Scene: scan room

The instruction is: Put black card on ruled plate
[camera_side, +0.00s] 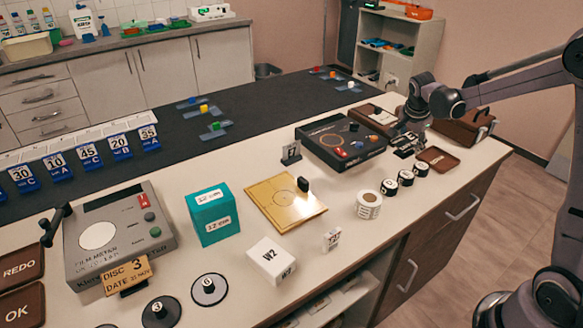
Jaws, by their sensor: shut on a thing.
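The ruled plate seems to be the gold plate (262,204) in the middle of the white counter. It has fine lines and a circle on it, and a small black block (303,184) stands near its right corner. My gripper (407,146) is at the right back of the counter, well away from the plate, beside the black device. It is shut on a small dark thing that appears to be the black card. The fingers largely hide it, so its outline is unclear.
Several black-topped round pots (391,187), a label roll (368,204) and a brown tray (438,160) are near. A teal box (208,214) and white box (272,261) flank the plate.

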